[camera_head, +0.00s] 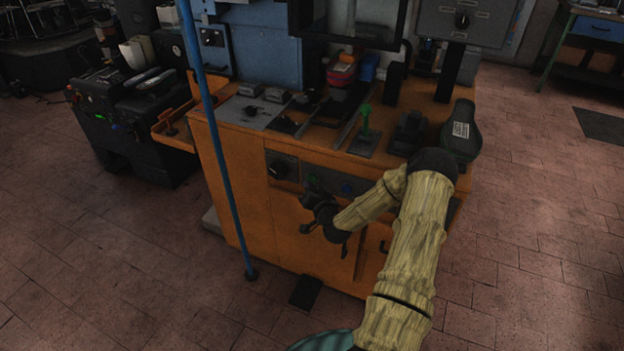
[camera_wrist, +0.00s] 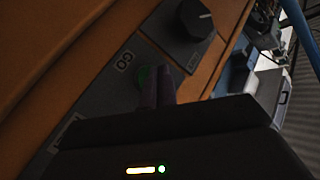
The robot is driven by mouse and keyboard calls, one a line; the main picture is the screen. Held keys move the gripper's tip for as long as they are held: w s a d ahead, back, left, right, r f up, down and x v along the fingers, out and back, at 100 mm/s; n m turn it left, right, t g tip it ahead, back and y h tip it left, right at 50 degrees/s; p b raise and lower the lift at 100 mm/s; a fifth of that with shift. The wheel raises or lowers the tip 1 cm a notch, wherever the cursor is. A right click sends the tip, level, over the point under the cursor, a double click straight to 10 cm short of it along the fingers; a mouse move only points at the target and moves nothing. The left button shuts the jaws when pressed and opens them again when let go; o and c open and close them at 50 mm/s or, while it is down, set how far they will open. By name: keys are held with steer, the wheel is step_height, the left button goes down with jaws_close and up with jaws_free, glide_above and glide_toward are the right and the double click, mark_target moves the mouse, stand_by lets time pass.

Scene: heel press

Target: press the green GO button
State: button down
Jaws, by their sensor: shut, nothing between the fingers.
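The green GO button (camera_wrist: 144,74) sits on a grey panel (camera_wrist: 98,96) beside its white GO label, seen in the wrist view. My gripper (camera_wrist: 158,72) is shut and empty, its dark fingertips at the button and covering part of it. I cannot tell whether the fingertips touch the button. In the head view my gripper (camera_head: 314,196) is at the front panel of the orange machine (camera_head: 233,165); the button is hardly distinguishable there.
A dark rotary knob (camera_wrist: 195,20) is close beside the button. A blue button (camera_head: 347,187) is farther right on the panel. A blue pole (camera_head: 215,140) rises at the left front.

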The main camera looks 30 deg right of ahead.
steer(key=shift+a, duration=0.15)
steer(key=shift+s+a+p, duration=0.2)
steer(key=shift+s+a, duration=0.6)
steer(key=shift+a, duration=0.15)
steer(key=shift+s+a+p, duration=0.2)
steer(key=shift+s+a, duration=0.55)
steer(key=shift+a, duration=0.2)
steer(key=s+a+r+n+g+y, duration=0.2)
steer(key=a+n+g, duration=0.2)
steer(key=a, duration=0.1)
steer(key=s+a+r+n+g+y, duration=0.2)
steer(key=s+a+n+g, duration=0.15)
steer(key=a, duration=0.25)
steer(key=s+a+r+n+g+h, duration=0.1)
steer(key=s+a+r+g, duration=0.2)
steer(key=s+r, duration=0.45)
steer(key=s+a+r+g+h, duration=0.1)
steer(key=s+a+r+g, duration=0.25)
steer(key=s, duration=0.75)
step_height(320, 180, up, 17)
steer(key=p, duration=1.5)
steer(key=shift+s+d+p, duration=0.4)
steer(key=shift+s, duration=0.05)
